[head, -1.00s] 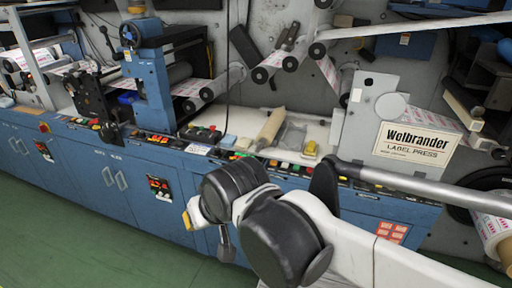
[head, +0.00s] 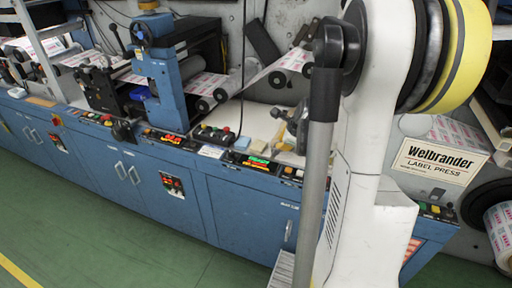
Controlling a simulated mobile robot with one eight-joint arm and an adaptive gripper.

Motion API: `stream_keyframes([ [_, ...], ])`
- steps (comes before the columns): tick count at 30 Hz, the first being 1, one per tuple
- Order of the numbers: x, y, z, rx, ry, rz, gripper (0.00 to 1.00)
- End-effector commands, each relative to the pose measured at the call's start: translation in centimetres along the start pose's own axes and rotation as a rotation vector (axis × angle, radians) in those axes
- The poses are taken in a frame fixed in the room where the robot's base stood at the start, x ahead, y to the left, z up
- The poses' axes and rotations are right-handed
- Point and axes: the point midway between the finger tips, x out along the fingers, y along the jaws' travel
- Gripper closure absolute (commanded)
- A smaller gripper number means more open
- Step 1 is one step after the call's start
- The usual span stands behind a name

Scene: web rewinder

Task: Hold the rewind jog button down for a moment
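Small coloured buttons run along the front ledge of the blue label press. One group sits left of my arm, near a lit green and red display (head: 257,162). Another group of yellow and green buttons (head: 436,210) sits to the right of my arm. No label is readable, so I cannot tell which one is the rewind jog button. My white and black arm fills the right centre and hides part of the ledge. A grey, finger-like part (head: 297,124) shows just left of the arm; it may be my gripper, but its opening is not clear.
A blue cabinet front (head: 250,215) with handles runs below the ledge. Printed web (head: 210,84) and rollers stand behind it. Green floor (head: 110,245) is clear at lower left.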

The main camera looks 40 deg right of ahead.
Motion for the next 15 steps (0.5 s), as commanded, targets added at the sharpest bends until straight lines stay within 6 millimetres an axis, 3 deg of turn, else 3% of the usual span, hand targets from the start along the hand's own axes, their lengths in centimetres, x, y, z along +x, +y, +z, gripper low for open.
stream_keyframes([
  [3,0.9,-1.3,-2.3,0.131,0.008,-0.012,1.00],
  [6,1.3,-1.7,-3.3,0.192,0.010,-0.017,1.00],
  [15,1.5,-1.8,-3.6,0.214,0.010,-0.018,1.00],
])
